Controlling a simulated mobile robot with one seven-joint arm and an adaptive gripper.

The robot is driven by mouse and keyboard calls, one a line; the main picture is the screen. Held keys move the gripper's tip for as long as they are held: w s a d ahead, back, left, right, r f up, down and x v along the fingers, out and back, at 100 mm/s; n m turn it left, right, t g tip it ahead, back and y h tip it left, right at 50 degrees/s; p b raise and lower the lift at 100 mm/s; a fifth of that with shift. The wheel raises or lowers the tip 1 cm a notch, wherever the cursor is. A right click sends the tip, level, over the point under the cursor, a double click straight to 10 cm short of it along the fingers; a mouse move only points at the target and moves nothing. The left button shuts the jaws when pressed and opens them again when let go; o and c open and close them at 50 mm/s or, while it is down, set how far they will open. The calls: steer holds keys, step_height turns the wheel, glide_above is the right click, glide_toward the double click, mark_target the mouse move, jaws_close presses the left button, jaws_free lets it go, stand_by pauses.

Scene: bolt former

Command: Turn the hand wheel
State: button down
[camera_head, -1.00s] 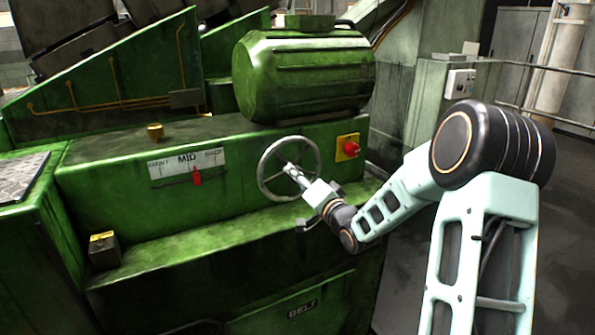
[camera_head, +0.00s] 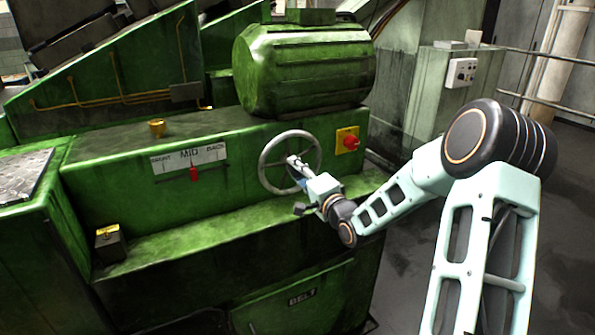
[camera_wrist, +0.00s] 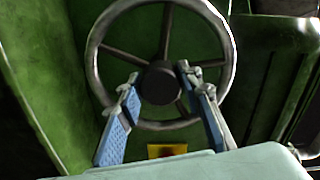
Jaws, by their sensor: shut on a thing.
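The hand wheel (camera_head: 264,178) is a grey metal ring with spokes, upright on the front of the green machine. In the wrist view its dark hub (camera_wrist: 160,84) lies near the middle of the picture. My gripper (camera_head: 292,161) reaches in from the lower right, with its fingertips at the wheel's centre. In the wrist view the gripper's two blue-grey fingers (camera_wrist: 159,73) stand on either side of the hub and are closed on the wheel. The exact contact points are hard to make out.
A red button on a yellow plate (camera_head: 347,141) sits just right of the wheel. A scale with a red pointer (camera_head: 193,173) at MID is to the left. The green motor housing (camera_head: 305,70) is above. A ledge (camera_head: 220,236) runs below the wheel.

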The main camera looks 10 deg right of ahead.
steer(key=c, duration=1.4)
jaws_free()
steer(key=shift+o, duration=0.2)
steer(key=shift+s, duration=0.1)
steer(key=v, duration=1.2)
